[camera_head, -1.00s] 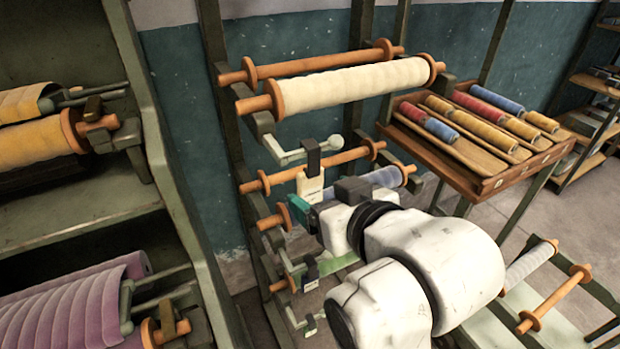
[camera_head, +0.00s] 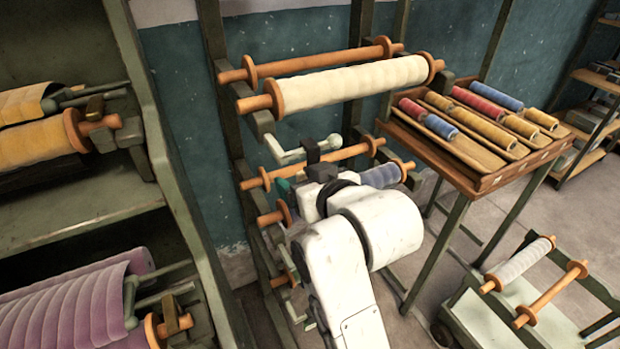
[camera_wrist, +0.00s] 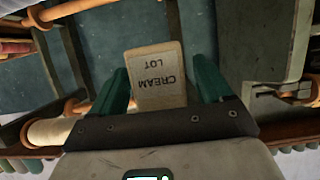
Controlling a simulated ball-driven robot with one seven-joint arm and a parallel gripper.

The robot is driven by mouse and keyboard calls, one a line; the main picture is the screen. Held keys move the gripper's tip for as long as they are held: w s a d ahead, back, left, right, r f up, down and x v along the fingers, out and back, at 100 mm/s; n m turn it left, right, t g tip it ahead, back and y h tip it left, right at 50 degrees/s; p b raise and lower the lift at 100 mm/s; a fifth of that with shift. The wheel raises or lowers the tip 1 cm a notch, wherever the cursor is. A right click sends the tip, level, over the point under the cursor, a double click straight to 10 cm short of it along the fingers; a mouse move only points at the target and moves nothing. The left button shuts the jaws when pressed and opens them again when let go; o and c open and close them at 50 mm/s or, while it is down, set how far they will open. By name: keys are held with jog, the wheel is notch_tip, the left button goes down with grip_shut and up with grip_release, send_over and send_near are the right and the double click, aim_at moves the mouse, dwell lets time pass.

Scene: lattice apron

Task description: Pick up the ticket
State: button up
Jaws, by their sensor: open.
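The ticket (camera_wrist: 156,70) is a cream tag lettered "CREAM LOT", upside down in the wrist view. It shows between the two green fingers of my gripper (camera_wrist: 161,77). The fingers are apart, one on each side of the ticket; I cannot tell whether either touches it or how deep it sits between them. In the head view my gripper (camera_head: 292,187) is beside the rack, just below a pale crank handle (camera_head: 294,153). My wrist hides the ticket there.
A cream fabric roll (camera_head: 350,84) is above on the rack, with orange-ended rollers around it. A wooden tray (camera_head: 480,182) of coloured spools stands to the right, and a low cart (camera_head: 485,325) at lower right. A green shelf frame (camera_head: 165,150) is close on the left.

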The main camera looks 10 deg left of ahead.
jog(key=shift+c, duration=0.4)
jog(key=c, duration=1)
jog(key=shift+o, duration=0.2)
jog(key=shift+r, duration=0.15)
jog(key=shift+r, duration=0.6)
jog(key=s+d+p, duration=0.4)
jog(key=s+d, duration=0.6)
jog(key=s, duration=0.5)
jog(key=w+d+f+m+t+h, duration=0.1)
jog(key=w+d+f+m+h, duration=0.1)
jog(key=d+f, duration=0.4)
jog(key=w+d+f+m+h, duration=0.15)
jog(key=d+f, duration=0.25)
jog(key=f, duration=0.4)
jog(key=s+d+f+m+h, duration=0.1)
jog(key=d+f+h, duration=0.1)
jog(key=f, duration=0.5)
jog(key=s+d+f+m+t+h, duration=0.1)
jog(key=s+d+f+m+h, duration=0.1)
jog(key=f, duration=0.6)
jog(key=shift+d, duration=0.8)
